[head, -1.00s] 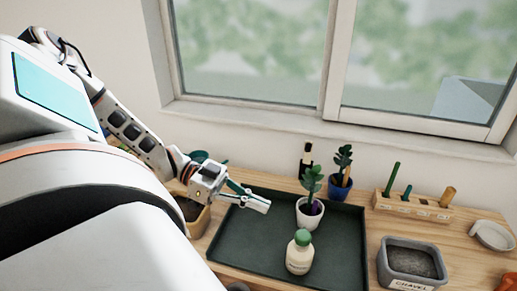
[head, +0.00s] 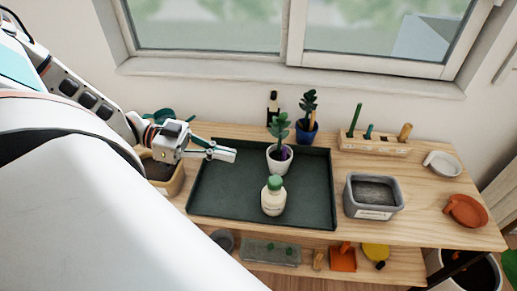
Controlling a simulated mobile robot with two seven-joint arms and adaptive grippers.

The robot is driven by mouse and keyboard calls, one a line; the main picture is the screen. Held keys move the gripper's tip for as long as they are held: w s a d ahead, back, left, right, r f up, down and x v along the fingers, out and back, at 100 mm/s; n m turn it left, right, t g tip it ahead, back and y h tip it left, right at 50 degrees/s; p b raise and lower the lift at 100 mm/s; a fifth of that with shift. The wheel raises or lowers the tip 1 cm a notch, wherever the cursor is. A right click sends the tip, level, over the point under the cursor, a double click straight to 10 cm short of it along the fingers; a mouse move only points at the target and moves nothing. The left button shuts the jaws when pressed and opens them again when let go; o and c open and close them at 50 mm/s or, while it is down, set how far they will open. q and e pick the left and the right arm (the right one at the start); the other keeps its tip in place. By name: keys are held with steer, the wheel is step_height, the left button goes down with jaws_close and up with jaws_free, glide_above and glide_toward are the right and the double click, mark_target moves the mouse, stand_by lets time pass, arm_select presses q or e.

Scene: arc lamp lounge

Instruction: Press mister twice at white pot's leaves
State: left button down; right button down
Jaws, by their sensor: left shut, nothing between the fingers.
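The white pot (head: 280,160) holds a plant with dark green leaves (head: 279,127) and stands on the dark tray (head: 215,208) near its back edge. A cream bottle with a green top (head: 273,200) stands upright on the tray in front of the pot. I cannot tell whether this bottle or the dark slim bottle (head: 272,106) behind the tray is the mister. My left gripper (head: 233,155) is shut and empty over the tray's back left part, left of the white pot and apart from it. My right gripper is out of view.
A blue pot (head: 306,134) with a plant stands behind the tray. A wooden tool rack (head: 375,146), a grey gravel bin (head: 374,198) and small dishes are to the right. A tan planter (head: 167,176) sits left. The tray's front left is clear.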

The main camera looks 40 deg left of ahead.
mark_target(275, 184)
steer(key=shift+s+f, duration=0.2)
arm_select(q)
steer(key=shift+d, duration=0.15)
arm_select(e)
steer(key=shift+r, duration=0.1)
